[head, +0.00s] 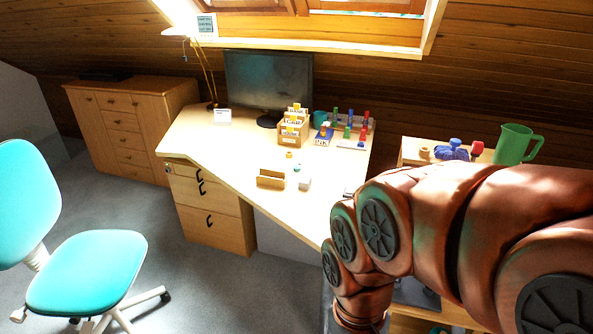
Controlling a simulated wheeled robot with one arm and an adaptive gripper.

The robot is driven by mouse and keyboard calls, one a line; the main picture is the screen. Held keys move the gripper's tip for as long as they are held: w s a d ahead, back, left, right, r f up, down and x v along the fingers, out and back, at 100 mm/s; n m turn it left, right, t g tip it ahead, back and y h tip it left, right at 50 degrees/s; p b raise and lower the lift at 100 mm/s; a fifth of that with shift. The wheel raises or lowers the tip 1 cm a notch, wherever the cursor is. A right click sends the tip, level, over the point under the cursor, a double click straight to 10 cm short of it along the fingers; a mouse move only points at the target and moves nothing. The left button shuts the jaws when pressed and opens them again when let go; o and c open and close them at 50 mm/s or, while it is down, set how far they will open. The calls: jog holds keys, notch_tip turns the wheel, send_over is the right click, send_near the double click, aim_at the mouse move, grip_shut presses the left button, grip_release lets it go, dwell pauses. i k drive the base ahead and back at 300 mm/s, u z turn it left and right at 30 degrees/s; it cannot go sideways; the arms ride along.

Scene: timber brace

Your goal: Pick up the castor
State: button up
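I cannot make out a loose castor for certain. Small items stand on the desk (230,150), among them a small yellow-orange piece (289,154), a small greenish piece (297,168) and a pale grey block (305,183); they are too small to identify. Dark castors (165,297) show under the legs of the turquoise chair at the left. My copper-coloured arm fills the lower right and hides the desk's right front corner and part of the shelf unit. My gripper is not visible.
A wooden holder (270,179), a card box (291,131) and a monitor (268,82) stand on the desk. A green jug (516,144) and a blue object (452,150) stand on the shelf unit (412,146). The turquoise chair (88,268) stands left; grey floor lies between.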

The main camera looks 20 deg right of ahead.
aim_at(477, 146)
jog(key=z, duration=1.65)
